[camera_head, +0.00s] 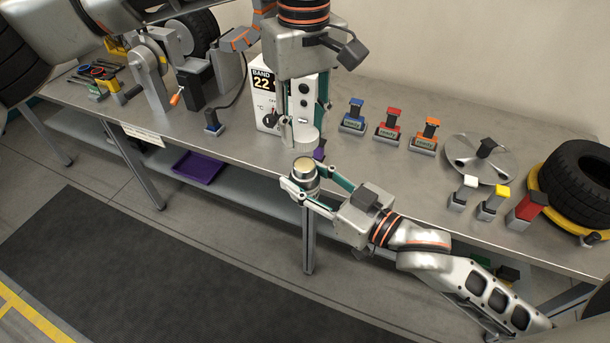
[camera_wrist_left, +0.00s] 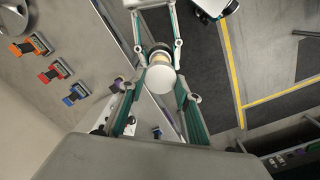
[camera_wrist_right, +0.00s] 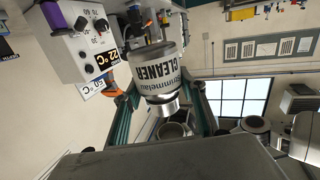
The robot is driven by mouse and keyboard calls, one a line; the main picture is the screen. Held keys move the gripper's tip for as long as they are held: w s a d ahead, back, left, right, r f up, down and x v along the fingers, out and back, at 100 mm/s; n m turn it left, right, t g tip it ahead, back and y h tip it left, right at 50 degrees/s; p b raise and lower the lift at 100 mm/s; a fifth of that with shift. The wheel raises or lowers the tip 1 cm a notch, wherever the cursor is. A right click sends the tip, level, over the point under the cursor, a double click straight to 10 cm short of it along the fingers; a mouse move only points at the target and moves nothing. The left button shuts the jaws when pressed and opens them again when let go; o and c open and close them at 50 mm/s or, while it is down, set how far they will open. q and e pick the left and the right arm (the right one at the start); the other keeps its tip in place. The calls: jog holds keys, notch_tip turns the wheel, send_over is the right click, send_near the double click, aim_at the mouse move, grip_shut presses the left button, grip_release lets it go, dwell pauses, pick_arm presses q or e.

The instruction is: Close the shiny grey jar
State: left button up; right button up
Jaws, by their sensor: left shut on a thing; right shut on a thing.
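The shiny grey jar (camera_head: 304,179) has a gold-coloured top and stands roughly upright in the air in front of the bench edge. My right gripper (camera_head: 304,187) is shut around its body. The jar's label reads "CLEANER" in the right wrist view (camera_wrist_right: 160,72). My left gripper (camera_head: 304,128) points down from above, shut on a round grey lid (camera_head: 306,139). The lid hangs just above the jar, with a small gap showing in the head view. In the left wrist view the lid (camera_wrist_left: 160,82) covers much of the jar, so exact alignment is hard to tell.
The metal bench (camera_head: 385,170) runs behind both grippers. A white "BAND 22" box (camera_head: 265,98) stands close behind the left gripper. Several coloured-handled blocks, a metal disc (camera_head: 480,158) and a tyre (camera_head: 580,180) are to the right. The floor in front is clear.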

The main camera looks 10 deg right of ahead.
aim_at(305, 164)
pick_arm(q)
jog(key=shift+f, duration=2)
jog(key=shift+f, duration=0.1)
jog(key=shift+f, duration=0.8)
jog(key=shift+f, duration=0.6)
jog(key=m, duration=0.5)
jog(key=shift+r+m, duration=0.1)
jog(key=shift+m, duration=0.2)
jog(key=m, duration=0.4)
jog(key=shift+m, duration=0.4)
jog(key=o, duration=0.8)
